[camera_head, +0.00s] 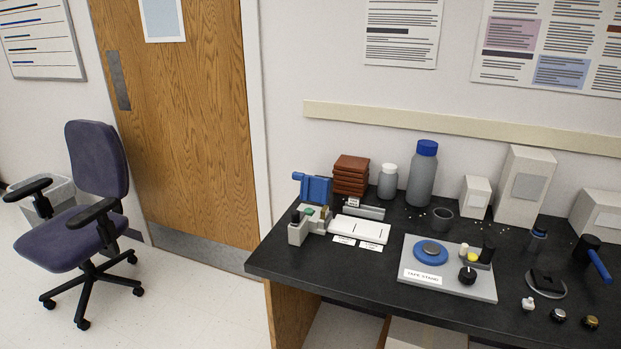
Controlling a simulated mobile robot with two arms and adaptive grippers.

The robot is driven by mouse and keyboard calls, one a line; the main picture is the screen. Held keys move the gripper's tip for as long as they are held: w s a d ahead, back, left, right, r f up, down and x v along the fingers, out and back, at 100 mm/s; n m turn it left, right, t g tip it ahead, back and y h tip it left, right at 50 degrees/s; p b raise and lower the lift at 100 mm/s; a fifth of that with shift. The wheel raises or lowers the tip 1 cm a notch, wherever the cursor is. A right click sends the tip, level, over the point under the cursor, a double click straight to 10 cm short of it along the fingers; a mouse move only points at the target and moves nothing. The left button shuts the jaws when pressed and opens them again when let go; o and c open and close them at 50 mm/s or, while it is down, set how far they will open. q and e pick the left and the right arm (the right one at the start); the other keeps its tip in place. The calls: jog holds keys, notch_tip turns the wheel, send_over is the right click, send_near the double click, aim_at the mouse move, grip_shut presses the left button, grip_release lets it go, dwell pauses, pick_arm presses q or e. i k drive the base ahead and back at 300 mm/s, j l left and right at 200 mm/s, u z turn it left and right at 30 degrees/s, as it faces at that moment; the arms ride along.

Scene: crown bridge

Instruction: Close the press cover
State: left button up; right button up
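The press (299,232) is a small grey device at the left end of the black bench. Its blue cover (316,189) stands raised at the back, with a blue tab sticking out at its upper left. A small green piece (309,211) shows in the open press below the cover. A dark knob-like part sits at the press's left side. Neither of my grippers shows in the head view.
The black bench (340,269) also bears brown stacked blocks (351,175) close behind the press, a white tray (359,229) to its right, a tape stand (420,290), bottles and boxes. A chair (95,170) stands left. The bench's front-left corner is clear.

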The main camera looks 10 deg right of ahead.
aim_at(316, 189)
jog(key=z, duration=0.35)
jog(key=i+j+z, duration=0.25)
jog(key=z, duration=0.15)
jog(key=i+j+z, duration=0.15)
jog(key=j+z, duration=0.25)
jog(key=i+j+z, duration=0.15)
jog(key=z, duration=0.25)
jog(key=i+j+z, duration=0.1)
jog(key=j+z, duration=0.3)
jog(key=j, duration=0.1)
